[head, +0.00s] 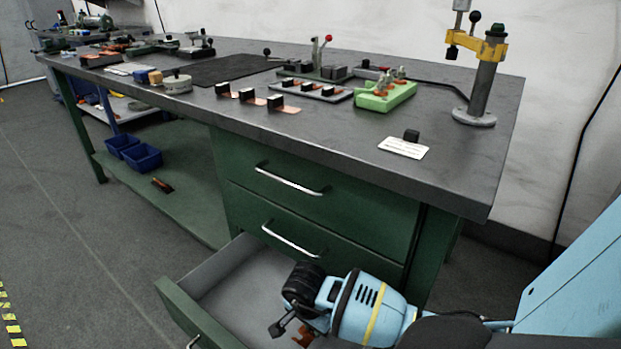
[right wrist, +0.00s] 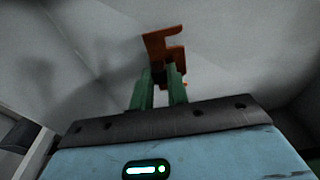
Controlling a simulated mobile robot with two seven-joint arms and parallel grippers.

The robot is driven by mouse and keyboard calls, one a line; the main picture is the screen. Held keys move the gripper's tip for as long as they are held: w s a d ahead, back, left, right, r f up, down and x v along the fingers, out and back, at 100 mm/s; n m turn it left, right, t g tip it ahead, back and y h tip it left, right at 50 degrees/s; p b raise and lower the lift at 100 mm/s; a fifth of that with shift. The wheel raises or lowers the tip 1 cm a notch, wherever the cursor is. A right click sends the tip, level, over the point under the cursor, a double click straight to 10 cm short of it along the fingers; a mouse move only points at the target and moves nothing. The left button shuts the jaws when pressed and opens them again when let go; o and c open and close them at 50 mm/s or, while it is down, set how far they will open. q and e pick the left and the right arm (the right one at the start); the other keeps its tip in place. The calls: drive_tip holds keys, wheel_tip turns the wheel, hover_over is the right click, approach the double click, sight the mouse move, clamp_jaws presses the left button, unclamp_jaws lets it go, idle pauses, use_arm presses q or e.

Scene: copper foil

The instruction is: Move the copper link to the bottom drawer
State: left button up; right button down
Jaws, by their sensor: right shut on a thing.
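The copper link (right wrist: 163,44) is an orange-brown notched piece between the tips of my right gripper's green fingers (right wrist: 165,78) in the right wrist view. My right gripper is shut on it. In the head view a part of the copper link (head: 303,337) shows low inside the open bottom drawer (head: 215,295), beside my blue right arm. The wrist view shows grey drawer walls and floor around the link. I cannot tell whether the link touches the floor. The fingertips are mostly hidden in the head view. My left gripper is not in view.
The drawer front (head: 188,318) stands pulled out from the green cabinet. Two shut drawers with handles (head: 290,181) lie above it. The workbench top (head: 340,135) holds several copper parts, a green fixture (head: 385,97) and a stand (head: 487,75). The drawer's left part is empty.

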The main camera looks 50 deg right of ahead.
sight(313, 334)
drive_tip(key=shift+f, duration=0.45)
drive_tip(key=shift+f+b, duration=0.75)
drive_tip(key=shift+f, duration=0.65)
drive_tip(key=shift+f, duration=0.25)
drive_tip(key=c, duration=1.4)
unclamp_jaws()
drive_tip(key=shift+o, duration=0.2)
drive_tip(key=shift+r, duration=0.15)
